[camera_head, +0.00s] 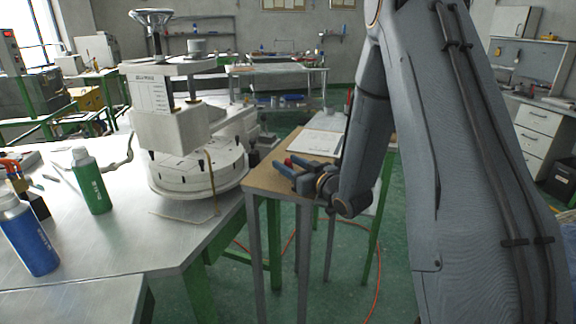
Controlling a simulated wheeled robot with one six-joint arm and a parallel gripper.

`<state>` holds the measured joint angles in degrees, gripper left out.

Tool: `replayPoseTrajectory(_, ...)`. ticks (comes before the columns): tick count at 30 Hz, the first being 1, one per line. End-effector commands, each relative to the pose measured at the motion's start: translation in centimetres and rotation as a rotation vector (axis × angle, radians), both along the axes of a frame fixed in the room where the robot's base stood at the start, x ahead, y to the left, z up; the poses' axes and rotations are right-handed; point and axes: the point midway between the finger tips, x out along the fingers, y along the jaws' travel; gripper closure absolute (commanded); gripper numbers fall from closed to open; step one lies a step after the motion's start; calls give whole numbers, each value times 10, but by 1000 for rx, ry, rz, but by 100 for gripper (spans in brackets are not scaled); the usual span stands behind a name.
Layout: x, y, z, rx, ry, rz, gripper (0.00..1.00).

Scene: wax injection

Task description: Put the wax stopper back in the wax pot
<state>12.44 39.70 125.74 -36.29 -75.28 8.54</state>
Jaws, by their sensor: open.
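My gripper (284,170) reaches over a small brown-topped table (262,181) right of the machine. Its two blue-grey fingers are apart and point left. A small red thing (288,162) shows beside the fingers; it may be the wax stopper, but it is too small to tell. I cannot tell whether the fingers touch it. A white press-like machine (165,125) with a handwheel and a round base stands on the metal bench. A short grey cylinder (196,46) shows at its top; I cannot tell whether this is the wax pot.
A thin cord hangs down by the machine's round base. A white sheet (315,142) lies on the small table. Green floor is open right of the table.

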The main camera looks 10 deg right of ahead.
Motion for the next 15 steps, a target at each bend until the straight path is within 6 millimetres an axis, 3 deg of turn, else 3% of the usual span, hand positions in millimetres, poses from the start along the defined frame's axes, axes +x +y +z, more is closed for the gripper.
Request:
replayPoseTrajectory(9, 6, 2, -1, 1, 0, 0, 57)
replayPoseTrajectory(15, 5, 2, -1, 1, 0, -1, 91)
